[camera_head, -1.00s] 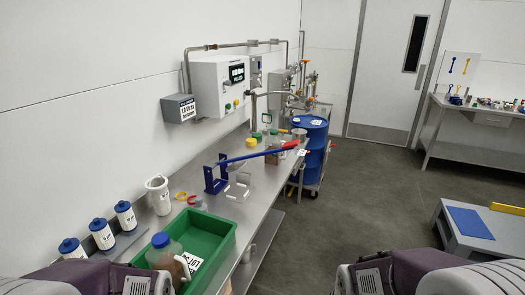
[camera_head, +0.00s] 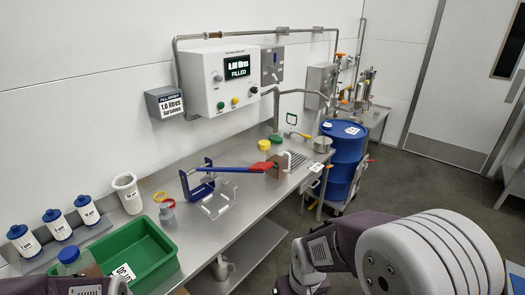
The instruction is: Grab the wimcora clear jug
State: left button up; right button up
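No label reading wimcora can be made out, so I cannot tell which jug carries that name. A clear jug with brownish contents (camera_head: 280,166) and a pale handle stands on the steel bench by the drain grid, partly behind the red end of the blue lever. Another clear container with a blue lid (camera_head: 72,262) and brown contents is at the lower left by the green tray (camera_head: 165,252), partly hidden by my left arm. My arm links show at the bottom left and bottom right. Neither gripper's fingers are visible.
A blue-framed lever press (camera_head: 196,180) stands mid-bench. A white beaker (camera_head: 127,194), several blue-capped bottles and a small bottle (camera_head: 167,214) are to the left. A blue drum (camera_head: 346,150) stands past the bench's end. A pitcher (camera_head: 222,267) sits on the lower shelf.

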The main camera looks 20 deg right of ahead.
aim_at(278, 153)
jog(key=i+l+u, duration=0.35)
jog(key=l, duration=0.3)
jog(key=i+l+u, duration=0.2)
jog(key=l, duration=0.2)
jog(key=i+l+u, duration=0.2)
jog(key=l, duration=0.2)
jog(key=l+u, duration=0.2)
jog(key=l, duration=0.2)
jog(key=i+l+u, duration=0.15)
jog(key=l, duration=0.3)
jog(key=i+l+u, duration=0.35)
jog(key=l, duration=0.2)
